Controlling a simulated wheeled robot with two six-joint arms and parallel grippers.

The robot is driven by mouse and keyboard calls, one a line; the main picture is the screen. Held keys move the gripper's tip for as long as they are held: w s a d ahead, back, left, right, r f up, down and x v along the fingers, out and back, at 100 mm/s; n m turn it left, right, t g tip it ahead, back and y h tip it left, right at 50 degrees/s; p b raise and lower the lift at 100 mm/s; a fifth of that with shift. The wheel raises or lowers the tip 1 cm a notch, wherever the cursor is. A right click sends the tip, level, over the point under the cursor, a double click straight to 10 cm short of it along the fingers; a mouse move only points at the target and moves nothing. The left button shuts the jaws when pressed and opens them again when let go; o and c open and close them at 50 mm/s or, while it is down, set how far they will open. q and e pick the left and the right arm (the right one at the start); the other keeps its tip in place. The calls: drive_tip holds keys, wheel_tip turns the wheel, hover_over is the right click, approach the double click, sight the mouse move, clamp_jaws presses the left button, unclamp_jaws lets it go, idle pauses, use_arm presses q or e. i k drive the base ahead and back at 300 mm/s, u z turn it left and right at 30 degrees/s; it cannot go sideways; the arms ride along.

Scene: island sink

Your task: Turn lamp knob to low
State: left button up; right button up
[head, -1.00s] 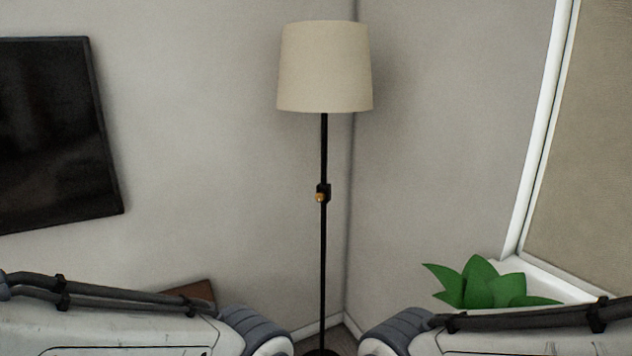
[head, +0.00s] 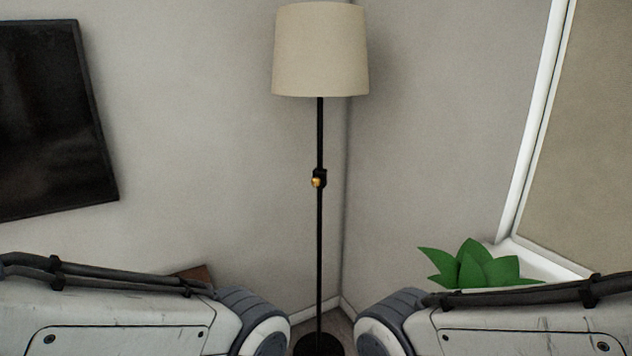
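A floor lamp (head: 320,245) stands upright in the corner of the room, straight ahead in the head view. It has a beige shade (head: 321,52), a thin black pole and a dark round base (head: 318,346). A small gold lamp knob (head: 317,182) sits on a black block partway up the pole. The shade shows no visible glow. Links of my two arms fill the lower left and lower right of the view. Neither gripper shows, and nothing of mine touches the lamp.
A dark wall screen (head: 52,120) hangs at the left. A green plant (head: 478,268) stands at the right by a white-framed window (head: 590,140). A brown object (head: 196,274) shows partly behind my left arm. The space around the pole looks clear.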

sight(316, 180)
drive_tip(key=k, duration=0.4)
drive_tip(key=u, duration=0.95)
drive_tip(key=i, duration=0.7)
drive_tip(key=z, duration=0.55)
drive_tip(key=i, duration=0.6)
drive_tip(key=z, duration=0.6)
